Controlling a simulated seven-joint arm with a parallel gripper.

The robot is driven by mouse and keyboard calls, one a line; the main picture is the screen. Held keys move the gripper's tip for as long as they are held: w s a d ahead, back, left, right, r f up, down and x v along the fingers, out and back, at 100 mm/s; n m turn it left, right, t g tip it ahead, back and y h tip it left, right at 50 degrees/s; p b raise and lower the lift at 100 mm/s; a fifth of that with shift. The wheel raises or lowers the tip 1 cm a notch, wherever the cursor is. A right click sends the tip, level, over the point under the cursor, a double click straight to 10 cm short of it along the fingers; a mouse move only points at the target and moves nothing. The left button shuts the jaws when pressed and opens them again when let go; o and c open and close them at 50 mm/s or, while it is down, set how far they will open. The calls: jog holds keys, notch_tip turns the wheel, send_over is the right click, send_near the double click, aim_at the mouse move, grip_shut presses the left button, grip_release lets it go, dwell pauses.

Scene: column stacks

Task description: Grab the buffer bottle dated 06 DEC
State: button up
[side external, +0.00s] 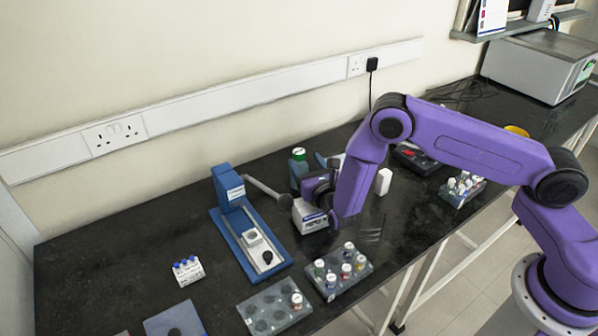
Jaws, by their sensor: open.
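Several small bottles with pale caps stand in a grey rack (323,290) at the front centre. A second grey rack (262,318), left of it, holds one white-capped bottle (297,301) at its right side. More small bottles stand in a rack (455,202) at the right. No date is legible on any of them, so I cannot tell which is 06 DEC. My gripper (314,187) is open, behind the front rack and apart from its bottles. It is near a white labelled box (309,218), and its fingertips are hard to make out.
A blue device (230,190) with a long base stands left of my gripper. A green-capped bottle (299,168) stands behind it. Blue-capped tubes (187,270) sit at the left. A white block (384,181) is to the right. The far left benchtop is clear.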

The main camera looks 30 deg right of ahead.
aim_at(297, 150)
jog(key=shift+x, duration=3.75)
grip_shut()
